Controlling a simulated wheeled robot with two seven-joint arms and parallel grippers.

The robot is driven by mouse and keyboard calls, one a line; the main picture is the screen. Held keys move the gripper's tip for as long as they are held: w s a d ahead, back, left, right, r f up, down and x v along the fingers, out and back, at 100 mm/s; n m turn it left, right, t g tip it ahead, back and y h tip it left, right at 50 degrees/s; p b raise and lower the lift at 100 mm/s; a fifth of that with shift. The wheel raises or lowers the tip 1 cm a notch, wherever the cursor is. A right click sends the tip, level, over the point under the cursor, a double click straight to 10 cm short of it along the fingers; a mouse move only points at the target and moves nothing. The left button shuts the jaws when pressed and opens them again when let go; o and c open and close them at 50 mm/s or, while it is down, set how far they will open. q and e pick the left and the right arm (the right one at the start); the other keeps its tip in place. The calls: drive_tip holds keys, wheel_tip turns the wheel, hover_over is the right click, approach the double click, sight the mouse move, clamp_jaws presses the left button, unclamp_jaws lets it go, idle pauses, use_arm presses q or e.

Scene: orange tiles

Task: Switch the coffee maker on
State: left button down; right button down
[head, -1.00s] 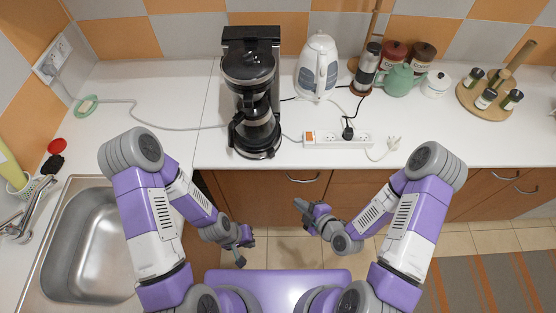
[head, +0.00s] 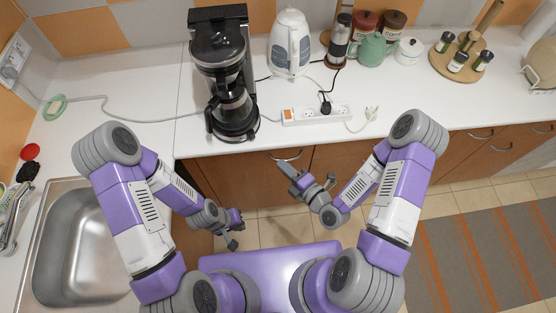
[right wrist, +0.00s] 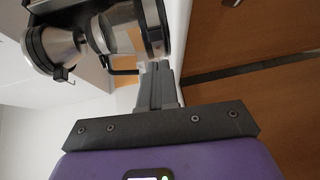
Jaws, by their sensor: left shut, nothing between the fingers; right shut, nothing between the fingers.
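The black coffee maker (head: 222,75) stands upright on the white counter near its front edge, with a glass carafe (head: 236,113) in its lower part. It also shows sideways in the right wrist view (right wrist: 153,28). I cannot make out its switch. My right gripper (head: 285,165) is shut and empty, in front of the cabinet doors below the counter edge, right of the coffee maker and apart from it. In the right wrist view its shut fingers (right wrist: 156,72) point toward the machine. My left gripper (head: 237,244) is shut and empty, low over the floor.
A power strip (head: 316,115) with a lit orange switch lies right of the coffee maker, a loose white plug (head: 371,113) beside it. A white kettle (head: 290,45), teapot (head: 371,50) and spice rack (head: 466,62) stand behind. A sink (head: 75,250) is at left.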

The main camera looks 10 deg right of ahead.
sight(253, 139)
drive_tip(key=b+x, duration=0.2)
drive_tip(key=x, duration=1)
drive_tip(key=shift+s+b, duration=0.1)
drive_tip(key=shift+b, duration=0.2)
drive_tip(key=shift+w+a+f, duration=0.1)
drive_tip(key=shift+w+a, duration=0.25)
drive_tip(key=shift+w, duration=0.1)
